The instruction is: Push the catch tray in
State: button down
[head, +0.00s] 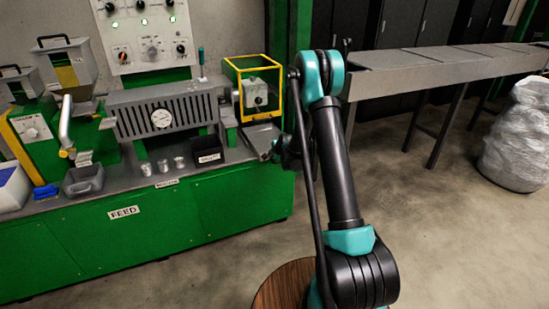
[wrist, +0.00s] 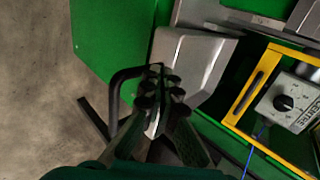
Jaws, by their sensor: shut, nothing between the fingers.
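The catch tray (wrist: 202,52) is a grey metal tray with a sloped face, beside the yellow-framed guard box in the wrist view. A black bar handle (wrist: 118,88) shows at its near end, partly behind my fingers. In the head view the tray (head: 258,137) sits at the right end of the green machine, below the guard box. My gripper (wrist: 160,76) is shut and empty, with its fingertips over the tray's near end. I cannot tell if they touch it. In the head view my arm hides most of the gripper.
The yellow guard box (head: 258,84) stands just behind the tray; a thin blue cable (wrist: 252,142) runs beside it. A grey conveyor (head: 440,66) is at right.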

jog(key=shift+w+a, duration=0.15)
jog(key=shift+w, duration=0.35)
jog(key=shift+w, duration=0.1)
send_over(257, 143)
dwell(0.4)
dwell(0.3)
